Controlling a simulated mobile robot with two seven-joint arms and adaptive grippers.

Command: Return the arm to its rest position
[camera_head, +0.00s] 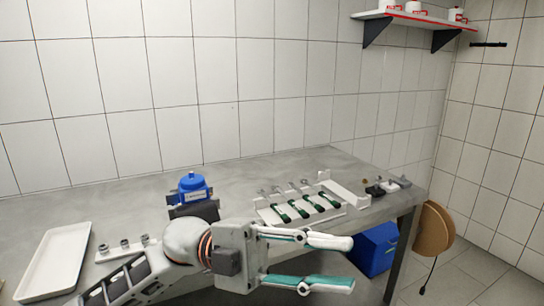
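My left gripper (351,264) reaches in from the bottom left and points right, in front of the grey table (250,172). Its two fingers are spread apart, with nothing visible between them. My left arm covers part of the table's front. My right arm and gripper do not show in this view.
A white tray (56,262) lies at the table's left, beside a small rack (127,249) with metal fittings. A blue pump (193,187) stands behind my wrist. A white holder (334,211) carries several green-handled tools. A blue box (376,248) is under the table's right end.

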